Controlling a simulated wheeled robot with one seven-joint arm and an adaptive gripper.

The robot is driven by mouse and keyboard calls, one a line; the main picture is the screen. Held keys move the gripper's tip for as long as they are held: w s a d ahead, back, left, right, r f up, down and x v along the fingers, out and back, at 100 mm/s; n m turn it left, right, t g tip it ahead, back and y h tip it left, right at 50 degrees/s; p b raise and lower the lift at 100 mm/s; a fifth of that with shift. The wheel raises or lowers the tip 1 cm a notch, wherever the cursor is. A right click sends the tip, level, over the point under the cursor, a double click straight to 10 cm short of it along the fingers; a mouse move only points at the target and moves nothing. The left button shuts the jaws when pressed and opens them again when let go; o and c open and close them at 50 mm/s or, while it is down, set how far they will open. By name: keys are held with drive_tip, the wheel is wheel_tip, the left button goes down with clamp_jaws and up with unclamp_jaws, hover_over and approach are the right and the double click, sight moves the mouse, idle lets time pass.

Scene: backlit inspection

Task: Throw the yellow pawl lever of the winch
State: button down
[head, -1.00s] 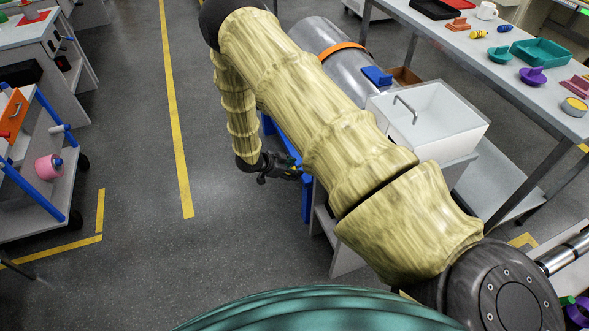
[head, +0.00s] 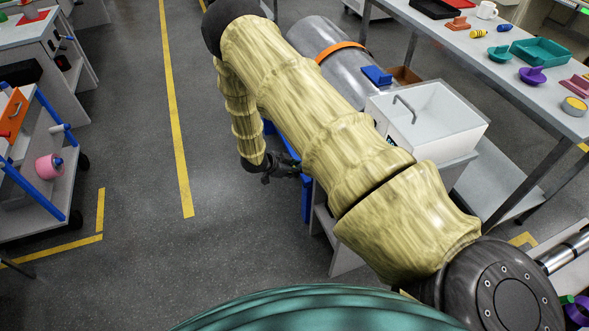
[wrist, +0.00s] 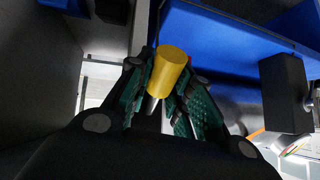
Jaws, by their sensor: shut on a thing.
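The yellow pawl lever shows in the wrist view as a short yellow cylinder (wrist: 171,68) between the green-padded fingers of my gripper (wrist: 168,84). The gripper is shut on it, with its top end standing clear of the pads. In the head view my gripper (head: 288,170) is low beside a blue panel (head: 306,203), and the lever cannot be made out there. A blue body (wrist: 215,40) lies behind the lever in the wrist view. The winch's drum and the lever's base are hidden.
A bench (head: 440,25) with small parts is at the upper right. The floor to the left (head: 130,150) is clear up to a cart (head: 50,205).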

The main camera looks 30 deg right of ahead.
drive_tip(key=shift+r, duration=0.2)
drive_tip(key=shift+w+a+r+t+y+p, duration=0.1)
drive_tip(key=shift+r+y+p, duration=0.35)
drive_tip(key=shift+y, duration=0.25)
drive_tip(key=shift+s+a+r+t+y+p, duration=0.15)
drive_tip(key=shift+r+y+p, duration=0.15)
drive_tip(key=shift+y+p, duration=0.35)
drive_tip(key=shift+w+a+r+t+y+p, duration=0.15)
drive_tip(key=shift+r+y+p, duration=0.3)
drive_tip(key=shift+y, duration=0.3)
drive_tip(key=r+y+p, duration=0.2)
drive_tip(key=y+p, duration=0.1)
drive_tip(key=shift+m+t, duration=0.3)
drive_tip(key=shift+m, duration=0.1)
drive_tip(key=shift+d+r+y+p, duration=0.1)
drive_tip(key=shift+r+y+p, duration=0.05)
drive_tip(key=shift+y+p, duration=0.7)
drive_tip(key=c, duration=1.3)
unclamp_jaws()
drive_tip(key=shift+o, duration=0.2)
